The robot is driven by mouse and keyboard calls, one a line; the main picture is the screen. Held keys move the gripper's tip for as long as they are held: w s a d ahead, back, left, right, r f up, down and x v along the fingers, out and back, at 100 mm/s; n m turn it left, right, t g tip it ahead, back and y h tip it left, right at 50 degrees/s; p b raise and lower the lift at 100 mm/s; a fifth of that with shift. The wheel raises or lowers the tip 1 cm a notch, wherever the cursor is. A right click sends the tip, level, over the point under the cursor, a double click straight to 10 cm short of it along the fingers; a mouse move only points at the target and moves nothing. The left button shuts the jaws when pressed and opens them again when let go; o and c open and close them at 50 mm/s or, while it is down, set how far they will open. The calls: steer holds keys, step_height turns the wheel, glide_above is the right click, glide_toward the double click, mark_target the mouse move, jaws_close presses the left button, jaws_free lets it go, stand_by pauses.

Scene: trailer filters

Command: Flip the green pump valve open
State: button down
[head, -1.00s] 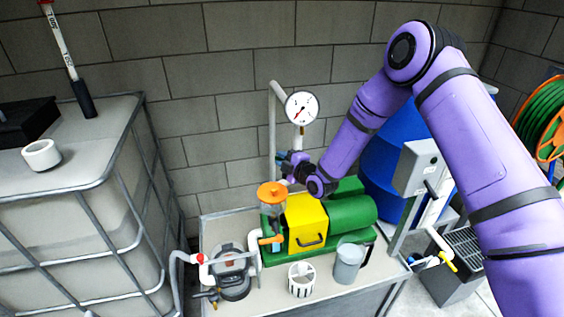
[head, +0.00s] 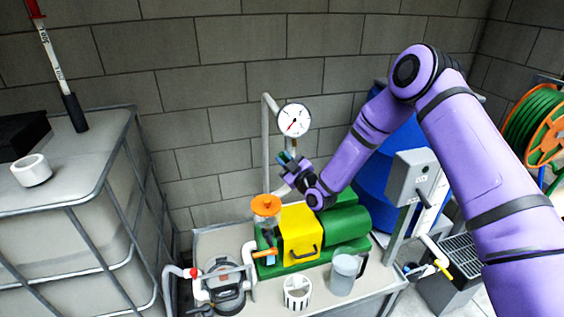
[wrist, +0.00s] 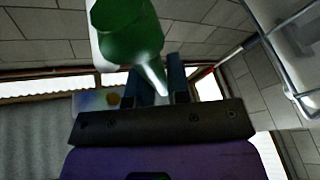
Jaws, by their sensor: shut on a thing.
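The green valve (wrist: 130,35) shows large and close in the wrist view. A pale, tapering lever (wrist: 152,82) runs from it down between the blue fingers of my gripper (wrist: 154,88), which is shut on it. In the head view my gripper (head: 286,164) is beside the pipe below the round pressure gauge (head: 294,120), above the pump's yellow cover (head: 301,228). It points up and left. The valve cannot be made out there behind the fingers and wrist. The green pump (head: 346,225) sits on the grey bench below.
A white slotted cup (head: 297,292) and a grey jug (head: 343,274) stand on the bench (head: 375,290). A caged tank (head: 65,215) is at left, a blue barrel (head: 385,170) behind my arm.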

steer(key=shift+d, duration=0.15)
stand_by(0.3)
steer(key=c, duration=1.1)
jaws_free()
